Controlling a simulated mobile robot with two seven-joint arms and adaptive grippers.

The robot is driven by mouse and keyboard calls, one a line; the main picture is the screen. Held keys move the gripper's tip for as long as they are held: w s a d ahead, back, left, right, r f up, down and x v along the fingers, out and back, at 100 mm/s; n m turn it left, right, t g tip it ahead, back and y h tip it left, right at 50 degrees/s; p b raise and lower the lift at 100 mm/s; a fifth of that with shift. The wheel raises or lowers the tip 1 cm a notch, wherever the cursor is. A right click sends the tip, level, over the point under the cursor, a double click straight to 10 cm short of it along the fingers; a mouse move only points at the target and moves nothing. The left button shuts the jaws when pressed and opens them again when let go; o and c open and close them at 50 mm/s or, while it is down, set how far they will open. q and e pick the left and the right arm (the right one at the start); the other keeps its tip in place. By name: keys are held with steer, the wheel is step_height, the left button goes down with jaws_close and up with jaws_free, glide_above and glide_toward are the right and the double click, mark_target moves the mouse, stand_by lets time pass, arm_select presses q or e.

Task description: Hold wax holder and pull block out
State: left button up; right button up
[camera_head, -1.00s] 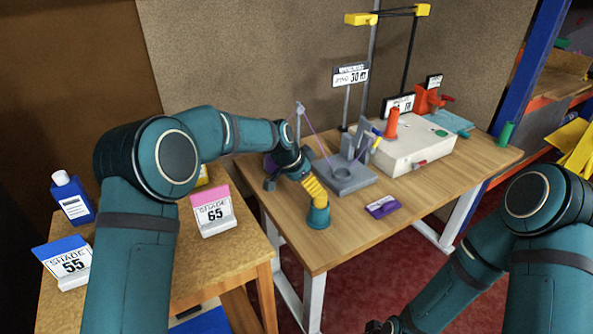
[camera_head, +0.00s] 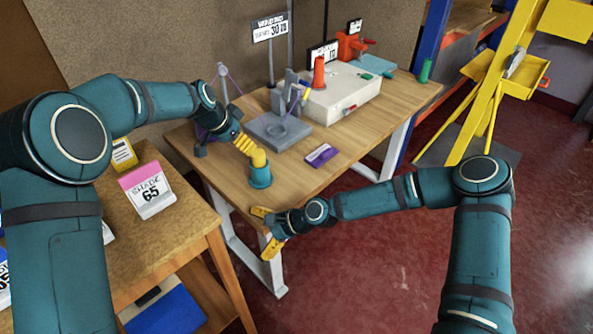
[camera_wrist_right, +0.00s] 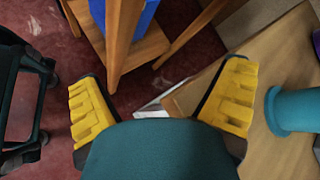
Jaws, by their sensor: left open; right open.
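A teal holder (camera_head: 260,178) stands upright near the front left edge of the wooden table. A smooth yellow block (camera_head: 258,159) shows at its top. My left gripper (camera_head: 248,149) is open, its ribbed yellow finger right at the block; the other finger is hard to make out, and contact cannot be told. My right gripper (camera_head: 266,230) is open and empty just off the table's front edge, below and in front of the holder. In the right wrist view its two yellow pads stand wide apart, and the teal holder (camera_wrist_right: 296,110) is to the right, outside them.
A purple box (camera_head: 322,154) lies right of the holder. A grey fixture (camera_head: 279,130) and a white machine box (camera_head: 345,92) stand behind. A side table (camera_head: 176,222) with a pink-topped shade 65 card (camera_head: 147,190) is at left. Red floor is open at right.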

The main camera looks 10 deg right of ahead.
mark_target(256, 153)
steer(key=w+d+r+m, duration=0.1)
steer(key=w+m, duration=0.1)
steer(key=w+d+r+m+t, duration=0.1)
steer(key=w+d+r, duration=0.1)
steer(key=w, duration=0.1)
steer(key=w+d+r+m+t, duration=0.1)
steer(key=w+m, duration=0.1)
steer(key=w, duration=0.1)
steer(key=shift+w+d+r+m+y, duration=0.2)
steer(key=shift+d+m+y, duration=0.1)
steer(key=shift+d+y, duration=0.1)
steer(key=w+d+r+m, duration=0.1)
steer(key=w+d, duration=0.1)
steer(key=w+d+r+m+t, duration=0.1)
steer(key=w+d+m, duration=0.1)
steer(key=d, duration=0.1)
steer(key=w+d+r+m+t, duration=0.1)
steer(key=w+d+m, duration=0.1)
steer(key=shift+d, duration=0.25)
steer(key=shift+t, duration=0.3)
steer(key=x, duration=1.3)
steer(key=shift+w+a+f, duration=0.1)
steer(key=shift+a+f, duration=0.05)
steer(key=shift+f, duration=0.1)
